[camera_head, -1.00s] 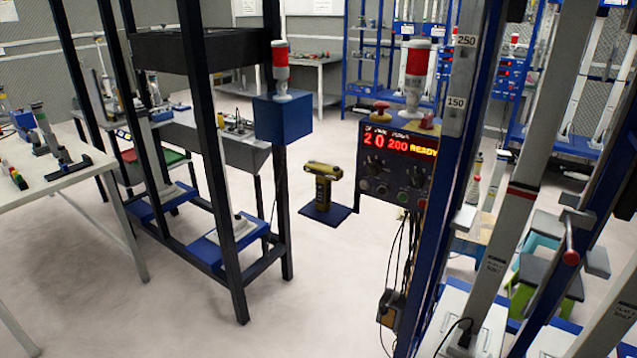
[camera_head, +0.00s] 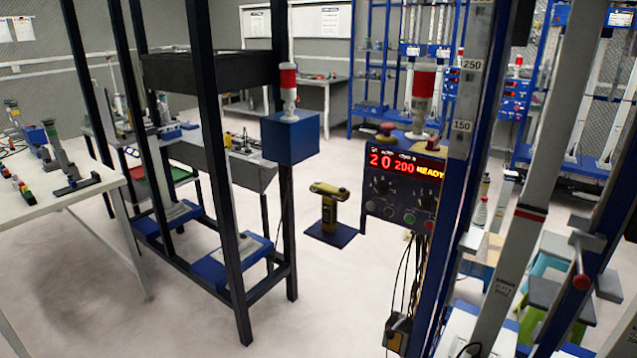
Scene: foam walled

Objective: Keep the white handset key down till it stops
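A small dark handset with a yellowish edge (camera_head: 397,332) hangs on black cables at the bottom centre, against the blue post below the control box. It is small and partly unclear. I cannot make out a white key on it. The control box (camera_head: 403,188) has a red display reading 20, 200 and READY, with knobs and several buttons below it. Neither of my grippers is in view.
The blue upright (camera_head: 452,200) with a scale marked 150 and 250 stands right of the box. A black frame (camera_head: 222,200) with blue bases stands left. A white table (camera_head: 75,195) is far left. A yellow-topped post (camera_head: 329,205) stands centrally. Pale floor between is open.

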